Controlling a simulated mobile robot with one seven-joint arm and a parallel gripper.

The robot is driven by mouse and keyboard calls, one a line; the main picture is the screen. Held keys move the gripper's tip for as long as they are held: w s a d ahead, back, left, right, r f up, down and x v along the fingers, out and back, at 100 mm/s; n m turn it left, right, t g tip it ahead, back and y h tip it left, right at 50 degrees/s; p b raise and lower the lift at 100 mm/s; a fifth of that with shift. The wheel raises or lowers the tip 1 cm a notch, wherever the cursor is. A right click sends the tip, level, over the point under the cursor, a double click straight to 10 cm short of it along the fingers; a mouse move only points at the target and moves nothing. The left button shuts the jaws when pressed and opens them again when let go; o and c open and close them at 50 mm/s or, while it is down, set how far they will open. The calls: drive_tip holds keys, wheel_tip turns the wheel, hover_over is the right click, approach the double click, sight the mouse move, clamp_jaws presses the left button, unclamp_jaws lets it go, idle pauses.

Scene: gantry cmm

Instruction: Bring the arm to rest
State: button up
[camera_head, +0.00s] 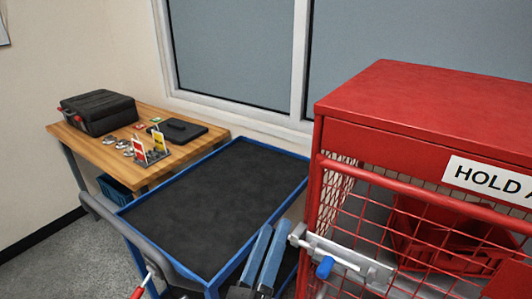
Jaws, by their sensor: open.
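My gripper (272,227) shows at the bottom centre as two long blue-grey fingers pointing up and away, with dark bases at the frame's lower edge. It is open, and nothing shows between the fingers. In the picture it overlaps the near right edge of the blue cart (140,217) and lies just left of the red cage's latch. I cannot tell whether it touches either. The rest of my arm is out of frame.
A red mesh cage (400,100) labelled "HOLD" stands right, with a metal latch (345,262) and a red bin (415,245) inside. The cart's black top is bare. Behind it, a wooden bench (95,148) holds a black case (98,110) and small items.

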drive_tip(key=s+a+r+n+t+y, duration=0.15)
drive_tip(key=r+n+y, duration=0.25)
drive_tip(key=r+n, duration=0.4)
drive_tip(key=s+a+r+n+t+y, duration=0.1)
drive_tip(key=a+r+n+t+y, duration=0.2)
drive_tip(key=r+n+y, duration=0.45)
drive_tip(key=s+a+r+n+t+y, duration=0.15)
drive_tip(key=r+n, duration=0.35)
drive_tip(key=r, duration=0.5)
drive_tip(key=s+d+r+n+h, duration=0.2)
drive_tip(key=s+r+n, duration=0.1)
drive_tip(key=r+n, duration=0.1)
drive_tip(key=s+d+r+n+h, duration=0.2)
drive_tip(key=d+r+n, duration=0.1)
drive_tip(key=r+n, duration=0.2)
wheel_tip(320, 180, up, 2)
drive_tip(key=shift+s+r+h, duration=0.1)
drive_tip(key=shift+s+h, duration=0.2)
drive_tip(key=shift+s, duration=0.1)
